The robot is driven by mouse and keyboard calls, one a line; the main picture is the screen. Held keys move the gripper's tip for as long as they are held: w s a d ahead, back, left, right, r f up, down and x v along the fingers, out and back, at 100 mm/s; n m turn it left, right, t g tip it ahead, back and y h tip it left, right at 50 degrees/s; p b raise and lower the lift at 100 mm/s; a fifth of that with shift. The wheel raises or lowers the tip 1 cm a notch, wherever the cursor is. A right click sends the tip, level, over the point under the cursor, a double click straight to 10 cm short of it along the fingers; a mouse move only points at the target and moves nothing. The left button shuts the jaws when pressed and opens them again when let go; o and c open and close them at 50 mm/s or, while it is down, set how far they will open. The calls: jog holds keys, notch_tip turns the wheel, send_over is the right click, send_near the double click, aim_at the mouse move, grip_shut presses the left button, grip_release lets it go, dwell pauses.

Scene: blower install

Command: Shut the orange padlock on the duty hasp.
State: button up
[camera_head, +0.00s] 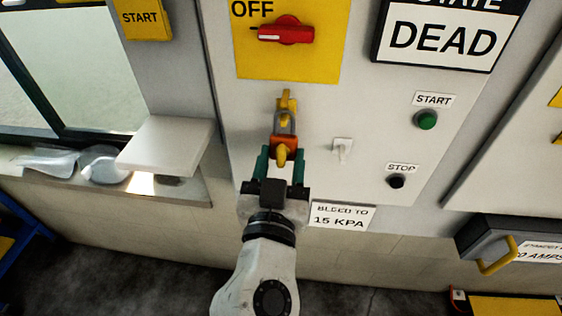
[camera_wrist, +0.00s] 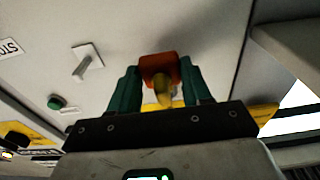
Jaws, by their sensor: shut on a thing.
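The orange padlock (camera_head: 285,146) is at the panel, with its grey shackle (camera_head: 286,122) upward at the yellow duty hasp (camera_head: 287,102). I cannot tell whether the shackle is fully seated in the body. My gripper (camera_head: 279,163) has green fingers on either side of the padlock body and is shut on it. In the wrist view the padlock (camera_wrist: 160,66) sits between the fingertips (camera_wrist: 160,82). A yellow piece shows in front of the padlock body. The shackle and hasp are hidden in the wrist view.
A red rotary switch (camera_head: 286,31) on a yellow plate is above the hasp. A white toggle (camera_head: 342,148) is just right of the padlock. The green start button (camera_head: 426,120) and black stop button (camera_head: 396,181) are further right. A white shelf (camera_head: 165,143) juts out at left.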

dwell(0.3)
jog(key=o, duration=1.1)
jog(key=shift+c, duration=0.2)
jog(key=shift+s+f, duration=0.2)
jog(key=shift+s, duration=0.35)
jog(key=s+b, duration=0.3)
jog(key=s, duration=0.6)
jog(key=shift+s+a+f, duration=0.2)
jog(key=shift+s+f, duration=0.1)
jog(key=shift+s, duration=0.05)
